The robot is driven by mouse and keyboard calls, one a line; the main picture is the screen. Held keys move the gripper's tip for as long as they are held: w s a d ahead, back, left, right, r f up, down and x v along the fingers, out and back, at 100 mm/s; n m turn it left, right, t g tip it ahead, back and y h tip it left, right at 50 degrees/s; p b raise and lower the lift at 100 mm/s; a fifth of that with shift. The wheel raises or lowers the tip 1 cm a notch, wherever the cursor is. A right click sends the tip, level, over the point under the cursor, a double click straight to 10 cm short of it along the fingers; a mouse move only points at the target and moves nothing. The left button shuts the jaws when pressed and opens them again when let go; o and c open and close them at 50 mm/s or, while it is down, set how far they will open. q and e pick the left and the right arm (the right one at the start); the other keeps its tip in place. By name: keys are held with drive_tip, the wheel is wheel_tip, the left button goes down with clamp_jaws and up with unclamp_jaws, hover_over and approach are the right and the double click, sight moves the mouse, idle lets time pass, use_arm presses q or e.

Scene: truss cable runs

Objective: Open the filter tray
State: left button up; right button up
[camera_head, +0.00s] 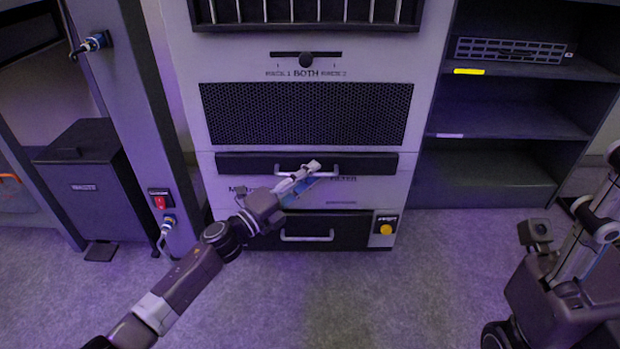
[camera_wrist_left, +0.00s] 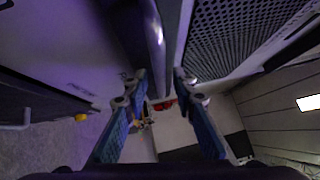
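The filter tray (camera_head: 238,164) is a wide dark front across the middle of the grey cabinet, with a pale bar handle. It looks closed, and lettering ending in "FILTER" is partly hidden below it by my gripper. My left gripper (camera_head: 309,175) is at the handle, its fingers reaching up and right across it. In the left wrist view the two blue-padded fingers (camera_wrist_left: 158,80) are apart. A pale-edged bar (camera_wrist_left: 157,35) runs down towards the gap between the fingertips; I cannot tell if they touch it. My right gripper is not in view.
A lower dark drawer (camera_head: 270,242) has its own bar handle and a yellow button (camera_head: 385,229) beside it. A mesh panel (camera_head: 307,113) is above the tray. A dark bin (camera_head: 88,180) stands left, open shelves (camera_head: 510,120) right. A dark wheeled machine (camera_head: 545,300) stands lower right. The floor before the cabinet is clear.

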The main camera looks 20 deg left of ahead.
use_arm(q)
drive_tip(key=shift+w+d, duration=0.1)
drive_tip(key=shift+w, duration=0.05)
clamp_jaws()
idle(0.5)
